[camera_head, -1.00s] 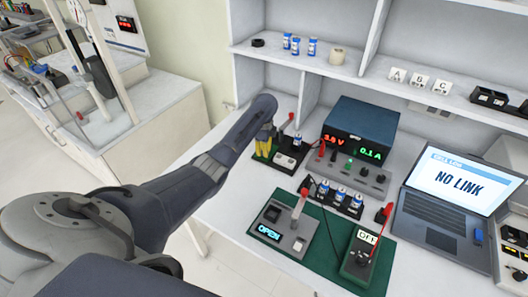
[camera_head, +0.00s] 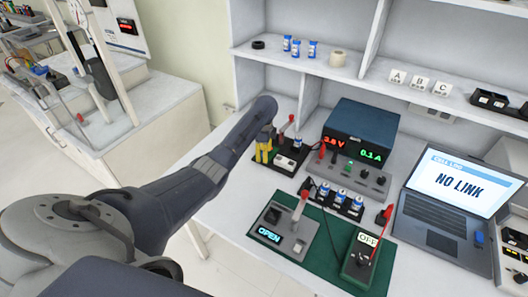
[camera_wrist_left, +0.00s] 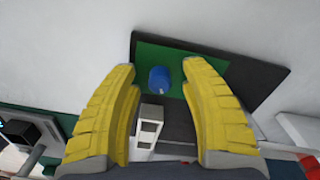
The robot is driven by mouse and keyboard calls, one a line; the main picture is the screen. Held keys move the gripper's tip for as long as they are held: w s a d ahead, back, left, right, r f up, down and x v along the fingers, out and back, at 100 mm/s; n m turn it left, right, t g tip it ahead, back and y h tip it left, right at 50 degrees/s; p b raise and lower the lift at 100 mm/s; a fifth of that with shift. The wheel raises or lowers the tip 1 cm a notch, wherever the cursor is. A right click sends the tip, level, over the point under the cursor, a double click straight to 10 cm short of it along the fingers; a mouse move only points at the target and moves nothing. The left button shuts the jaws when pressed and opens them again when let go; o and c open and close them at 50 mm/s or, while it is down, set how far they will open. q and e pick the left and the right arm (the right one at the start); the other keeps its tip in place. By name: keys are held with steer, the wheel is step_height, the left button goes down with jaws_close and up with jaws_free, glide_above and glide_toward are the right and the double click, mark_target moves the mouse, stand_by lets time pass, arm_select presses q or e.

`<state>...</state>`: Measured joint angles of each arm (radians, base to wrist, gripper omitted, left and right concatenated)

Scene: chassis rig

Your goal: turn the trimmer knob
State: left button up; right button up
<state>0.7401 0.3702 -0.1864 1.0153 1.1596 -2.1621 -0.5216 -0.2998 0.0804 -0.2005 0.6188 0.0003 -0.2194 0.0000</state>
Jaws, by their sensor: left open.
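In the left wrist view a small blue knob (camera_wrist_left: 159,80), which looks like the trimmer knob, stands on a green board (camera_wrist_left: 205,62) set in a dark tray. My left gripper (camera_wrist_left: 160,68) has its two yellow fingers open, one to each side of the knob, with gaps that show no contact. In the head view my left gripper (camera_head: 264,150) is over the small board unit at the back left of the bench, and its fingers and arm hide the knob there. My right gripper is not in view.
A white block (camera_wrist_left: 150,122) stands close to the knob. A blue power supply (camera_head: 361,133) is right of the board unit. In front are a battery holder (camera_head: 338,198) and a green mat (camera_head: 322,259) with a device reading OPEN. A laptop (camera_head: 450,205) stands right; a shelf is above.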

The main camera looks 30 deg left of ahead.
arm_select(q)
step_height(320, 180, up, 12)
stand_by(0.6)
stand_by(0.5)
